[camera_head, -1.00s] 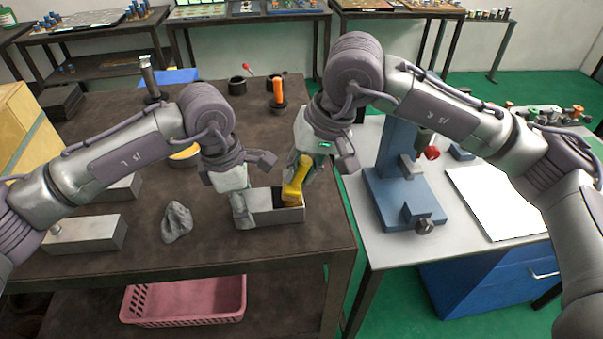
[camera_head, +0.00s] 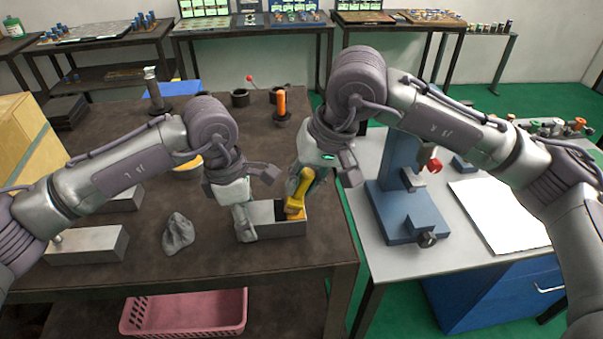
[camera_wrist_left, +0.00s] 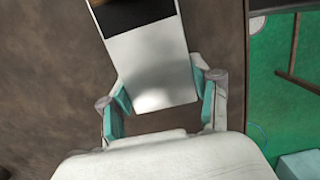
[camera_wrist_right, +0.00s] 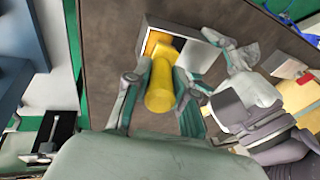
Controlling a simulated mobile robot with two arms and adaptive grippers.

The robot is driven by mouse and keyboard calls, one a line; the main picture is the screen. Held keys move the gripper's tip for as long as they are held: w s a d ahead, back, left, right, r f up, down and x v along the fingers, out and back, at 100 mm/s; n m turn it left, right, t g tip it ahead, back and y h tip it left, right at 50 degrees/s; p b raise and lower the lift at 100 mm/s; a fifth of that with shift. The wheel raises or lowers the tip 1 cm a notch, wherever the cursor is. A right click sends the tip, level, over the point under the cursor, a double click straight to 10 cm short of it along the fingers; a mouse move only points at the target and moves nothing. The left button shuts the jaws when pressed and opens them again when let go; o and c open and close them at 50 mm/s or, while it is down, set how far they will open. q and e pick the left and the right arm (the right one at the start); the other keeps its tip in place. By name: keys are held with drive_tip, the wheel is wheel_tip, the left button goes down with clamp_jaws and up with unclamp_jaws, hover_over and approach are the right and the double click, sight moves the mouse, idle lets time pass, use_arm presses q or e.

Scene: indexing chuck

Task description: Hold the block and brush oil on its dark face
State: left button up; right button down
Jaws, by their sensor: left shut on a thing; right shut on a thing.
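The metal block (camera_head: 272,229) lies on the dark bench near its right edge, with a dark face on top at its right part. My left gripper (camera_head: 246,226) is shut on the block's left end; in the left wrist view the fingers (camera_wrist_left: 160,100) press both sides of the block (camera_wrist_left: 148,55). The dark face (camera_wrist_left: 135,14) shows at the top there. My right gripper (camera_head: 300,186) is shut on the yellow handle of the brush (camera_head: 298,198). In the right wrist view the brush handle (camera_wrist_right: 160,92) is between the fingers (camera_wrist_right: 158,98). The brush head is over the dark face; contact is unclear.
A grey cloth (camera_head: 178,234) lies left of the block, beside other metal blocks (camera_head: 88,244). A yellow bowl (camera_head: 187,160) is partly behind my left arm. An orange-handled tool (camera_head: 281,104) stands behind. A blue press (camera_head: 400,200) stands on the right table.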

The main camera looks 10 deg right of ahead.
drive_tip(key=shift+w+a+f, duration=0.1)
drive_tip(key=shift+w+a, duration=0.15)
drive_tip(key=shift+w, duration=0.55)
drive_tip(key=shift+w+a, duration=0.25)
drive_tip(key=shift+w, duration=0.5)
drive_tip(key=s, duration=0.6)
drive_tip(key=shift+s, duration=0.35)
idle(0.8)
wheel_tip(320, 180, up, 6)
idle(0.7)
drive_tip(key=shift+r, duration=1.6)
drive_tip(key=shift+a, duration=0.15)
